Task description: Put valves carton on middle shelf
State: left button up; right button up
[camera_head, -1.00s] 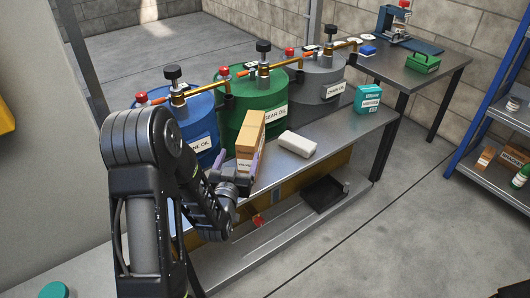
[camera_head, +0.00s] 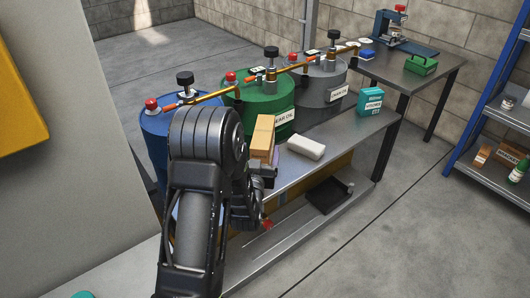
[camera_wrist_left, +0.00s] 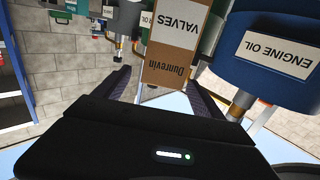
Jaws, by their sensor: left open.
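The valves carton (camera_head: 262,138) is a tan box standing on the metal bench in front of the green drum. In the left wrist view the valves carton (camera_wrist_left: 176,45) shows its VALVES label upside down. My left gripper (camera_wrist_left: 162,92) is open, with one dark finger on each side of the carton's near end. I cannot tell whether either finger touches it. A blue-framed shelf rack (camera_head: 487,167) stands at the right edge, only partly in view. My right gripper is not in view.
Blue, green (camera_head: 266,103) and grey drums stand behind. The rack holds small cartons and a bottle (camera_head: 519,171). Open floor lies between bench and rack.

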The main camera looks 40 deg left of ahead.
aim_at(262, 135)
pick_arm(q)
jog(key=shift+x, duration=1.3)
jog(key=shift+b+x, duration=0.45)
jog(key=shift+x, duration=2.15)
jog(key=shift+s+a, duration=0.1)
jog(key=shift+a, duration=0.05)
grip_shut()
jog(key=shift+r, duration=0.15)
